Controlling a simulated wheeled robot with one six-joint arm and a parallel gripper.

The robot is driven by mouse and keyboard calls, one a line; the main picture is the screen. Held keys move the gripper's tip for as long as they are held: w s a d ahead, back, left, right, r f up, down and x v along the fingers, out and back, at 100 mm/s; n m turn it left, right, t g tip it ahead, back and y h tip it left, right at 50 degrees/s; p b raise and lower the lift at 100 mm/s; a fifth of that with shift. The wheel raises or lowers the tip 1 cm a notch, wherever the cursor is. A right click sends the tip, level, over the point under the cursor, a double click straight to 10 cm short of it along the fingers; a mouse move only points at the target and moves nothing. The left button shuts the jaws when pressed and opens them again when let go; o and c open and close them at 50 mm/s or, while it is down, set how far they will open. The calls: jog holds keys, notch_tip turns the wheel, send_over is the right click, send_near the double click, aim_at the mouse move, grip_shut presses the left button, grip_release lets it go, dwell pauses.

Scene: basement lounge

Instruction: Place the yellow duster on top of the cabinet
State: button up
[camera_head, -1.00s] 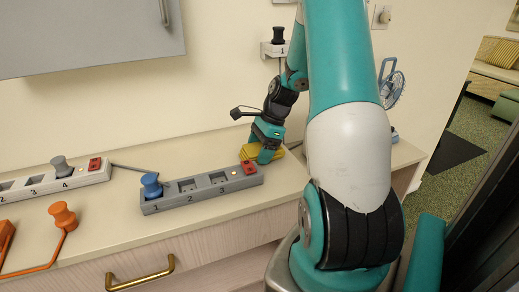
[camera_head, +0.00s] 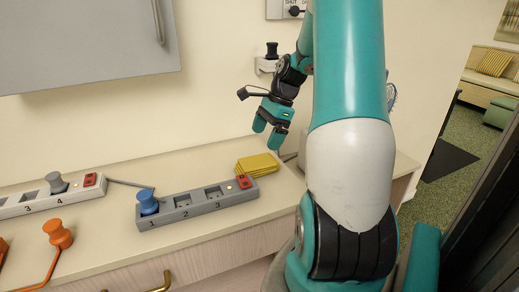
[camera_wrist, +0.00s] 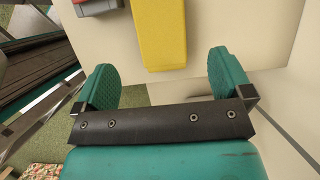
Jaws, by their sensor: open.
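The yellow duster (camera_head: 257,165) lies flat on the pale cabinet top (camera_head: 100,238), behind the right end of the grey power strip. In the wrist view the duster (camera_wrist: 158,32) lies ahead of my fingers, near the top middle. My gripper (camera_head: 270,132) is open and empty, raised above the duster and apart from it. In the wrist view its two green fingers (camera_wrist: 160,80) stand wide apart with nothing between them.
The grey power strip (camera_head: 200,203) with a blue plug (camera_head: 147,201) lies in front of the duster. A white power strip (camera_head: 20,204) and an orange plug (camera_head: 58,233) are at left. A grey wall cabinet (camera_head: 80,40) hangs above. Bare top lies left of the duster.

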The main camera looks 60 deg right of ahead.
jog(key=w+a+r+n+g, duration=0.1)
jog(key=a+r+n, duration=0.3)
jog(key=a+n, duration=0.5)
jog(key=w+a+r+n, duration=0.25)
jog(key=a+n, duration=0.25)
jog(key=a, duration=0.8)
jog(key=s+a+r+n+g, duration=0.1)
jog(key=s+a+n, duration=1.4)
jog(key=a+n, duration=0.2)
jog(key=shift+s+a+r+n, duration=0.2)
jog(key=shift+a+r+n, duration=0.15)
jog(key=shift+a, duration=0.45)
